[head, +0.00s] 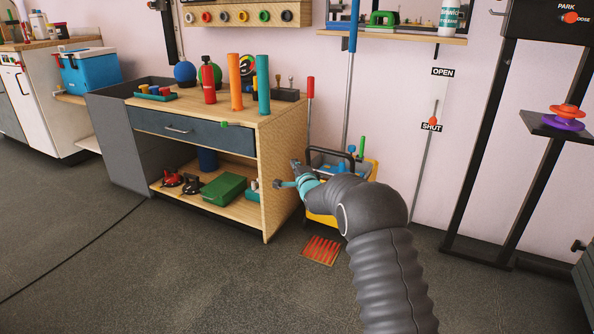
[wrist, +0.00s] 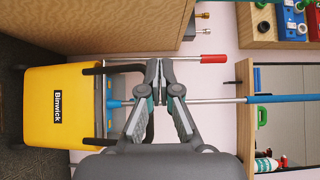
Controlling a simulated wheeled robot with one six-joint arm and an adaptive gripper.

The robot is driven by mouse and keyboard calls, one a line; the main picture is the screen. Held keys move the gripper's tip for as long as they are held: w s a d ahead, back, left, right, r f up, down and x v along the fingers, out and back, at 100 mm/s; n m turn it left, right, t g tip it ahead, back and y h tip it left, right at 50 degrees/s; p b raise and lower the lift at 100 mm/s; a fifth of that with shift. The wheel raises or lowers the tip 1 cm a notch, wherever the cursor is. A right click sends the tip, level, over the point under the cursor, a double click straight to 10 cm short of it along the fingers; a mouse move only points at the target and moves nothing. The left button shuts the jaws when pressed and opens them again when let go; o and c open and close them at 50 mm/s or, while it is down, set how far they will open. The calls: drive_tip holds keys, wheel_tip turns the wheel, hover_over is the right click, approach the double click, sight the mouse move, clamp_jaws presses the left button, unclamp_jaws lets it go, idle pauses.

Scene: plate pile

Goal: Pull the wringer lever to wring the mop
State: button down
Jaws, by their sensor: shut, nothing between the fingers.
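The yellow mop bucket (head: 322,219) stands on the floor against the wall, partly hidden behind my arm. In the wrist view it lies sideways at left (wrist: 50,105). The wringer lever, a grey rod with a red grip (head: 311,87), rises upright; its red grip also shows in the wrist view (wrist: 214,59). The mop's grey pole (head: 349,85) stands in the bucket, with blue parts. My gripper (wrist: 160,64) is shut and empty, its tips overlapping the lever rod's line below the red grip; contact cannot be told. In the head view my gripper (head: 284,176) is left of the bucket.
A wooden workbench (head: 284,140) stands close left of the bucket, with tools on top and a green case (head: 224,190) below. A wall shelf (head: 400,36) is above the bucket. A red-striped mat (head: 322,249) lies on the floor. Open floor lies in front.

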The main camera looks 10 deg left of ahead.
drive_tip(key=shift+s+d+f, duration=0.5)
drive_tip(key=shift+s+f, duration=0.05)
